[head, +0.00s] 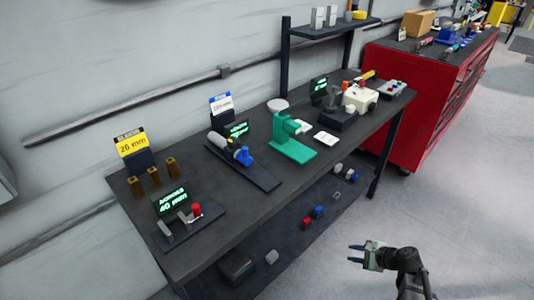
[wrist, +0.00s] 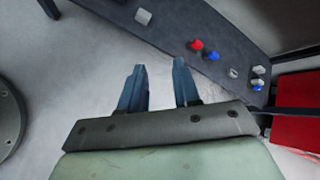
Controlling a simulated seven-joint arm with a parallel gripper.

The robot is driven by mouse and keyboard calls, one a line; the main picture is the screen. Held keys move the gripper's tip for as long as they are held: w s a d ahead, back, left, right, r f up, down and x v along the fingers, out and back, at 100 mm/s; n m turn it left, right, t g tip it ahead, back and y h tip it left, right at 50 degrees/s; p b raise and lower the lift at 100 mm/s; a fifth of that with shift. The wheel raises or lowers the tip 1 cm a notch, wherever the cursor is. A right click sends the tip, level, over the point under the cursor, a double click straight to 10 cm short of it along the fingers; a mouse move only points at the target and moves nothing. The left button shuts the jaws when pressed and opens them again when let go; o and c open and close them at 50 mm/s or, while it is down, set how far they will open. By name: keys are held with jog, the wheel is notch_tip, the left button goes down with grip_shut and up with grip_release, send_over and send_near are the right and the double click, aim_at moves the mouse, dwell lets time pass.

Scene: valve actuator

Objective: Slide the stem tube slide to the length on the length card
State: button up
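A slide device with a black tube, a pale end and a blue block (head: 242,156) lies on a long dark base on the workbench; it looks like the stem tube slide. A green-lit display (head: 237,129) stands behind it, its reading too small to tell. A white card with a blue top (head: 221,104) stands behind that, its number unclear; it looks like the length card. My gripper (head: 353,254) is open and empty, over the floor in front of the bench, well apart from the slide. In the wrist view its two blue-grey fingers (wrist: 159,88) are spread with nothing between them.
The dark workbench (head: 222,225) also holds a yellow "26 mm" card (head: 130,142), a "40 mm" display (head: 171,198) with a red-knobbed device, brown posts, a green stand (head: 289,146) and a white box (head: 360,97). A red cabinet (head: 420,105) stands right. Small parts lie on the lower shelf.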

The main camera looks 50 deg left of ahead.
jog(key=w+a+r+m+y, duration=0.1)
jog(key=a+r+m+y, duration=0.15)
jog(key=a+r, duration=0.95)
jog(key=w+a+r+m+y, duration=0.2)
jog(key=a+r+y, duration=0.2)
jog(key=a+r, duration=0.75)
jog(key=g+y, duration=0.1)
jog(key=g, duration=0.3)
send_near(247, 152)
jog(key=d, duration=0.1)
jog(key=w, duration=0.1)
jog(key=d, duration=0.1)
jog(key=shift+w+d+f+m, duration=0.3)
jog(key=shift+w+d+m, duration=0.05)
jog(key=shift+s+a+r, duration=0.1)
jog(key=shift+s+a, duration=0.3)
jog(key=shift+a, duration=0.1)
jog(key=x, duration=1.3)
jog(key=shift+s+r, duration=0.1)
jog(key=shift+s, duration=0.05)
grip_shut()
